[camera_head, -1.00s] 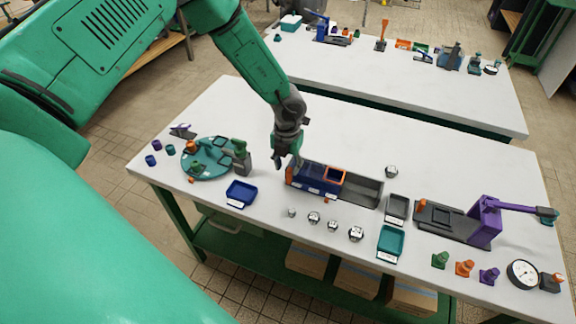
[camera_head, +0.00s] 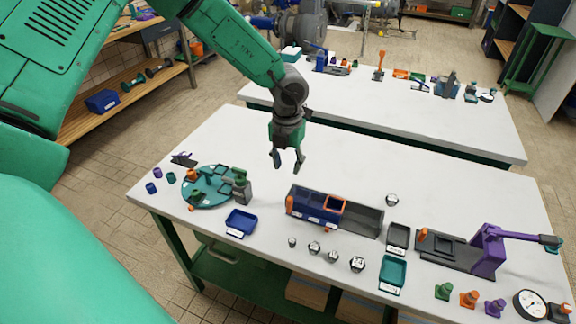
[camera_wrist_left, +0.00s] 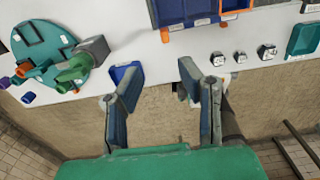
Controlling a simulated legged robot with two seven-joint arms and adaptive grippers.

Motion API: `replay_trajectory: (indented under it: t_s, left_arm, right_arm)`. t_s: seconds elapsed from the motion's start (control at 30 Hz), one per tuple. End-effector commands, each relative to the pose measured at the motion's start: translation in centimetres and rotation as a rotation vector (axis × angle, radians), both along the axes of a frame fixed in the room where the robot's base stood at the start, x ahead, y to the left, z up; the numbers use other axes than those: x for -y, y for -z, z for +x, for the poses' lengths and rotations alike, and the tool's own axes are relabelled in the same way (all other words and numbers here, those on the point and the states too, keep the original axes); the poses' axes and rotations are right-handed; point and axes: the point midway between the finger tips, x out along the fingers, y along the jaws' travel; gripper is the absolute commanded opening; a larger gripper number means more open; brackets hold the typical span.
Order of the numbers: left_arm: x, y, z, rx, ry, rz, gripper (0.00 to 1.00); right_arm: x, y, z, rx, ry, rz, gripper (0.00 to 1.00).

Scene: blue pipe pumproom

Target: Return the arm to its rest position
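My left gripper (camera_head: 287,160) is raised above the white table in the head view, behind the blue bin block (camera_head: 313,204). Its two fingers point down and stand apart with nothing between them. The wrist view also shows the fingers (camera_wrist_left: 166,110) spread and empty, over the table's front edge and the floor. My green left arm reaches in from the upper left. My right gripper is not in view.
The near table (camera_head: 340,150) holds a teal round plate (camera_head: 207,200), a blue tray (camera_head: 240,222), several metal nuts (camera_head: 314,248), a teal tray (camera_head: 392,272) and a purple-handled press (camera_head: 488,249). A second table (camera_head: 400,112) stands behind. The near table's back strip is clear.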

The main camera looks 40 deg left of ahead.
Motion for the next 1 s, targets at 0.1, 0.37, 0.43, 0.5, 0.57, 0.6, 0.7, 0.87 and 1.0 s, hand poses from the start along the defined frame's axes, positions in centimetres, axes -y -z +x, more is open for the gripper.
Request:
replay_trajectory:
  t_s: [0.1, 0.37, 0.43, 0.5, 0.57, 0.6, 0.7, 0.87, 1.0]
  left_arm:
    - [0.0, 0.0, 0.0, 0.000, 0.000, 0.000, 0.33]
    - [0.0, 0.5, -0.4, -0.005, 0.036, 0.018, 0.33]
    - [-0.4, 1.5, -1.4, -0.019, 0.129, 0.061, 0.33]
    - [-0.9, 3.2, -2.9, -0.043, 0.293, 0.129, 0.33]
    - [-1.6, 4.9, -4.5, -0.071, 0.488, 0.199, 0.33]
    - [-2.0, 6.1, -5.7, -0.093, 0.639, 0.245, 0.33]
    - [-2.5, 8.7, -8.6, -0.153, 1.044, 0.335, 0.33]
    - [-1.9, 11.9, -13.3, -0.232, 1.703, 0.391, 0.33]
    - [-0.1, 14.1, -18.1, -0.255, 2.265, 0.348, 0.33]
  right_arm:
    - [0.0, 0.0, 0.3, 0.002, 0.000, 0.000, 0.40]
    - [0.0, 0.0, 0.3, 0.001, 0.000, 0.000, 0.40]
    - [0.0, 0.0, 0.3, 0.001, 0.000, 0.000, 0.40]
    - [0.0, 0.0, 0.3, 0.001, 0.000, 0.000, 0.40]
    - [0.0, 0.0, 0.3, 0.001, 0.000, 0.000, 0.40]
    - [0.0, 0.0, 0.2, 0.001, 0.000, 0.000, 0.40]
    - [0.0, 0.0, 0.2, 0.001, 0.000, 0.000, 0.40]
    - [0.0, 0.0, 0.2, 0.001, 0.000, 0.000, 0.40]
    - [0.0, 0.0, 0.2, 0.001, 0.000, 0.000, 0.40]
